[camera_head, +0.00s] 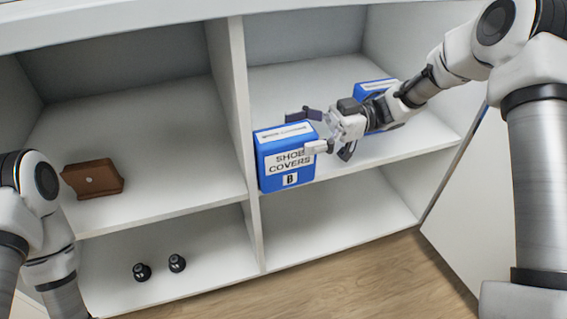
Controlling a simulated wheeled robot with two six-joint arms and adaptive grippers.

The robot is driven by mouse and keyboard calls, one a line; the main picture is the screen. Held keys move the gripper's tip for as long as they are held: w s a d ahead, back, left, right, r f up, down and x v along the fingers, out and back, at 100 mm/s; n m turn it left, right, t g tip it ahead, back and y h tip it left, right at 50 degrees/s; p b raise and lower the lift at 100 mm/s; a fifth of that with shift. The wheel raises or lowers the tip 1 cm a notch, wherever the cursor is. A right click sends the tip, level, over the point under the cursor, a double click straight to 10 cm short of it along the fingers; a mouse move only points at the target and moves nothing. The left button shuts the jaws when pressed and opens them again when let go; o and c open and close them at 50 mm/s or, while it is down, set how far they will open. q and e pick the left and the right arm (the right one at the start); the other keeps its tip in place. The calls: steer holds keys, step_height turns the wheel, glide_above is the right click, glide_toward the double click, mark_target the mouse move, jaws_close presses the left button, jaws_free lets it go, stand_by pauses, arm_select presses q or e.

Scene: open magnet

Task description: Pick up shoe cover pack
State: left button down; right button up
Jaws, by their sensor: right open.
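A blue pack labelled "SHOE COVERS" with a "B" (277,175) stands upright near the front edge of the upper right shelf, against the middle divider. My right gripper (312,131) reaches in from the right. It is open, with one finger over the pack's top and the other in front of its right side. I cannot tell whether the fingers touch the pack. A second blue box (368,89) stands farther back on the same shelf, partly hidden by my right arm. My left arm shows at the left edge, but its gripper is out of view.
A brown box-like item (93,179) sits on the upper left shelf. Two small black objects (142,272) (177,263) stand on the lower left shelf. The lower right compartment (335,222) is empty. A white door panel (470,210) stands open at the right.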

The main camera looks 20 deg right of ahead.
steer(key=shift+a+f, duration=0.1)
steer(key=shift+a, duration=1)
steer(key=c, duration=1.6)
jaws_close()
steer(key=shift+r, duration=0.2)
